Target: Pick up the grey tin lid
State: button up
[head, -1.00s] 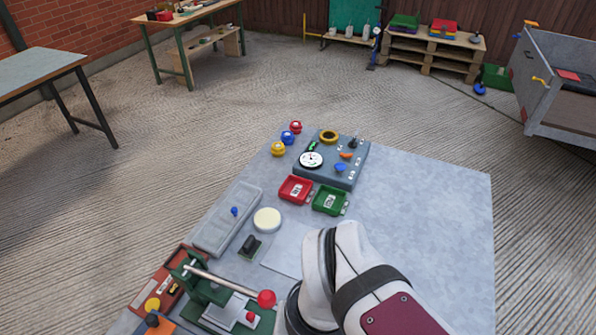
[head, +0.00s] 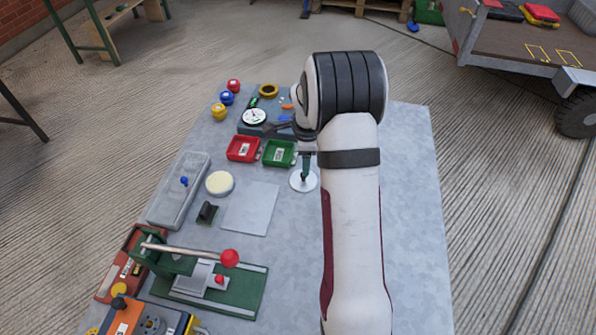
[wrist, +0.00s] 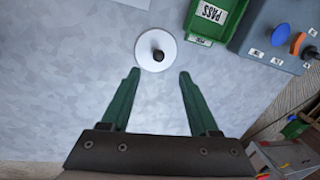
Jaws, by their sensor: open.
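The grey tin lid (head: 303,180) is a pale round disc with a dark knob in its middle. It lies flat on the table, right of and just in front of the green tray. In the wrist view the lid (wrist: 156,50) sits just beyond my gripper's green fingertips, centred between them. My gripper (wrist: 157,72) is open and empty. In the head view my arm and one green finger stand over the lid and hide part of its surroundings.
A green PASS tray (head: 279,153) and a red tray (head: 243,149) stand beside a grey control box (wrist: 283,32). A cream round pad (head: 219,183), a grey sheet (head: 250,208) and a green lever press (head: 210,285) lie to the left. The table around the lid is mostly clear.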

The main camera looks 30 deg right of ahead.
jog(key=f, duration=0.4)
jog(key=w+f, duration=0.1)
jog(key=f, duration=0.2)
jog(key=shift+w+d, duration=0.1)
jog(key=shift+d, duration=0.05)
grip_shut()
